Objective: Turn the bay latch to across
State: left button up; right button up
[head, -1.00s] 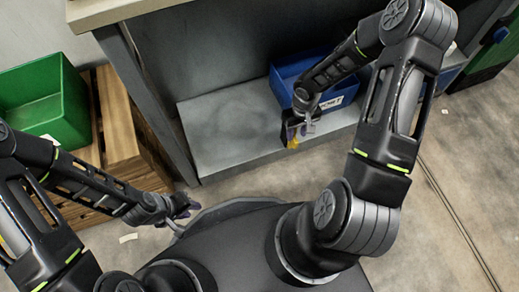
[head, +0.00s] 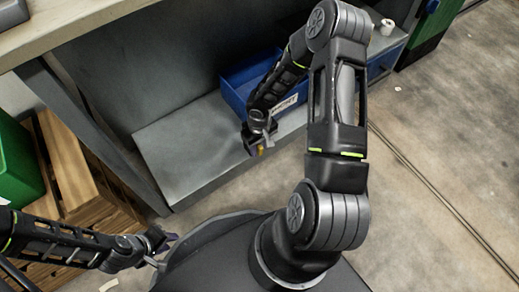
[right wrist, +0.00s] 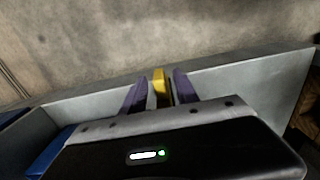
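A yellow piece that looks like the bay latch (head: 260,151) shows at the front edge of the grey bay shelf in the head view, mostly hidden by my right gripper (head: 255,146). In the right wrist view, the yellow latch (right wrist: 159,82) stands upright between the two purple fingertips of my right gripper (right wrist: 160,90). The fingers are apart, with a narrow gap visible beside the latch, so no firm grip shows. My left gripper (head: 168,249) is open and empty at the lower left, away from the latch.
A blue labelled bin (head: 240,98) sits on the grey shelf (head: 185,150) behind my right gripper. A green bin (head: 18,165) and a wooden crate (head: 72,170) stand at the left. A white roll (head: 387,27) is at the upper right. The floor at right is mostly clear.

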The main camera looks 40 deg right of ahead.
jog(key=shift+f, duration=0.3)
grip_shut()
dwell(1.3)
